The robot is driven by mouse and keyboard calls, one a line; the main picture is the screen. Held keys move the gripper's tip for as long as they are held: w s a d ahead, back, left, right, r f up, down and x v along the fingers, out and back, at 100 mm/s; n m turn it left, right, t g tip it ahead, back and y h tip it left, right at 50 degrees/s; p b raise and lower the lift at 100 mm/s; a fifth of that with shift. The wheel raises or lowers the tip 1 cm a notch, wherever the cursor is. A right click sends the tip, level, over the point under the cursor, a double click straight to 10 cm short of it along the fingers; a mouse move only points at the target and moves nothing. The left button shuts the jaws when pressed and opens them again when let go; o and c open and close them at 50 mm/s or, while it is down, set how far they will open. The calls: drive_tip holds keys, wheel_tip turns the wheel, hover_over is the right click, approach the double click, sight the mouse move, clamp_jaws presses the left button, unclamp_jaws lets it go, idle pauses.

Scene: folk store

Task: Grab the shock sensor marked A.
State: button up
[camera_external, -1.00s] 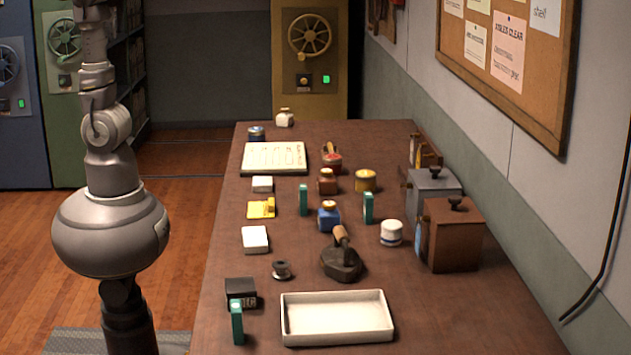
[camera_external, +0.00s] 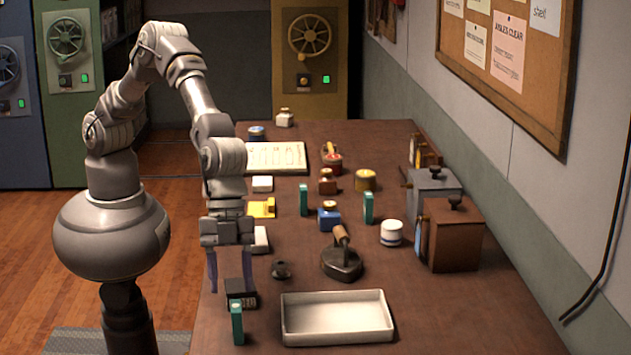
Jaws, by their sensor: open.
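Three small upright teal blocks stand on the table: one at the front left (camera_external: 237,322), one in the middle (camera_external: 304,200) and one to its right (camera_external: 368,208). They may be shock sensors, but no letter A is readable on any of them. My gripper (camera_external: 230,286) points down over the left edge of the table, open and empty, its two fingers spread. It is beside a small black box (camera_external: 243,297), which it partly covers, and behind the front teal block. I cannot tell whether a finger touches the box.
A wooden table (camera_external: 450,310) holds a white tray (camera_external: 337,318), a dark spool (camera_external: 281,269), a flat iron (camera_external: 342,258), a blue jar (camera_external: 329,216) and a white jar (camera_external: 391,232). Box-shaped grinders (camera_external: 450,240) line the right side. My gripper hides part of a white block (camera_external: 261,240).

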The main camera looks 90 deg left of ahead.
sight(236, 305)
drive_tip(key=b+x, duration=0.1)
drive_tip(key=x, duration=0.3)
drive_tip(key=b+x, duration=0.1)
drive_tip(key=x, duration=0.1)
drive_tip(key=shift+w+a+f+b, duration=0.15)
drive_tip(key=shift+w+a+b, duration=0.05)
drive_tip(key=shift+b, duration=0.1)
drive_tip(key=shift+a, duration=0.1)
drive_tip(key=shift+c, duration=0.7)
clamp_jaws()
